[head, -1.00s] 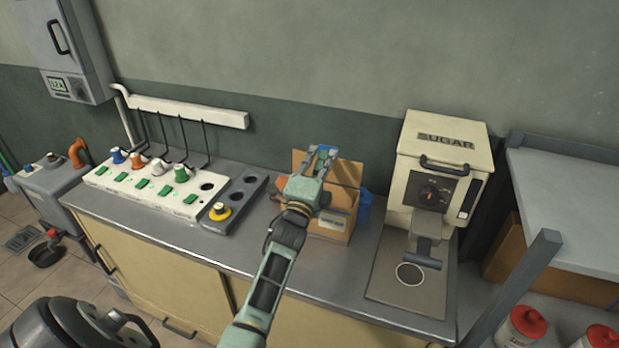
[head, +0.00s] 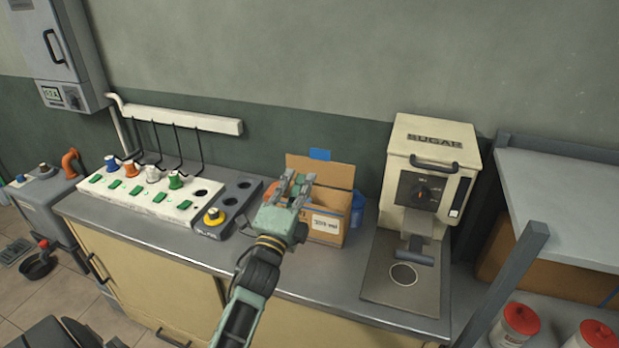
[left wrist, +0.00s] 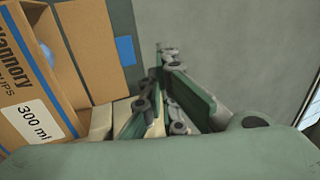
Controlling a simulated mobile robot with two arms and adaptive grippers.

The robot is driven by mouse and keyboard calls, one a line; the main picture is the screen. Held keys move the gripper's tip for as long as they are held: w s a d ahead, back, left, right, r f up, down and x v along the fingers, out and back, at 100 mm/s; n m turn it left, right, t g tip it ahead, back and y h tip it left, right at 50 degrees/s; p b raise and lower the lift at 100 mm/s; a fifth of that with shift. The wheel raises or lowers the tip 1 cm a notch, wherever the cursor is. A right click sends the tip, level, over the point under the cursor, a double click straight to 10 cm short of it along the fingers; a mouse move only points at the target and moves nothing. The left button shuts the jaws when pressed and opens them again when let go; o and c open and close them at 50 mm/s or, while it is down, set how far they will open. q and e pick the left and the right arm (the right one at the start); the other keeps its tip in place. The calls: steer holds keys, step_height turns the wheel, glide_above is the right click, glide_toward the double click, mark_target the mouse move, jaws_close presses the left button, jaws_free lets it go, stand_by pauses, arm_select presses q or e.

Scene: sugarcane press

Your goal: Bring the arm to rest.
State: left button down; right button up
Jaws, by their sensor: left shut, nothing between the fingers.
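My left gripper (head: 291,187) is green with grey fingers and hovers over the counter, just in front of an open cardboard box (head: 329,227). Its fingers are together with nothing between them. In the left wrist view the fingers (left wrist: 166,70) show close together, and the box (left wrist: 40,95) with its "300 ml" label stands to their left. My left arm comes up from the bottom of the head view. My right gripper is in neither view.
The cream sugar machine (head: 431,177) stands right of the box. A white panel (head: 140,192) with coloured knobs and green switches lies to the left. A blue container (head: 357,207) is beside the box. A grey shelf rack (head: 565,210) stands at the right. The counter's front strip is clear.

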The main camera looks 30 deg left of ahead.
arm_select(q)
steer(key=s+d+f+n+g+h, duration=0.1)
steer(key=s+d+f+n+g, duration=0.4)
steer(key=f, duration=0.3)
steer(key=s+d+f+n+g+h, duration=0.1)
steer(key=s+d+f+n+g, duration=0.1)
steer(key=s+f+n+g, duration=0.5)
steer(key=s+d+f+g+h, duration=0.1)
steer(key=s+d+f+g, duration=0.15)
steer(key=s, duration=0.45)
steer(key=s+d+f+n+g+h, duration=0.1)
steer(key=s+d+f, duration=0.25)
steer(key=s, duration=0.25)
steer(key=s+d+f+g+h, duration=0.1)
steer(key=s+d+f+g, duration=0.2)
steer(key=s, duration=0.4)
steer(key=s+f+x, duration=0.1)
steer(key=s+x, duration=0.2)
steer(key=x, duration=0.9)
steer(key=s+d+x, duration=0.1)
steer(key=s+x, duration=0.2)
steer(key=x, duration=1)
steer(key=s+a+f+g, duration=0.1)
steer(key=s+a+f, duration=0.2)
steer(key=s+f, duration=1.4)
steer(key=shift+s, duration=0.2)
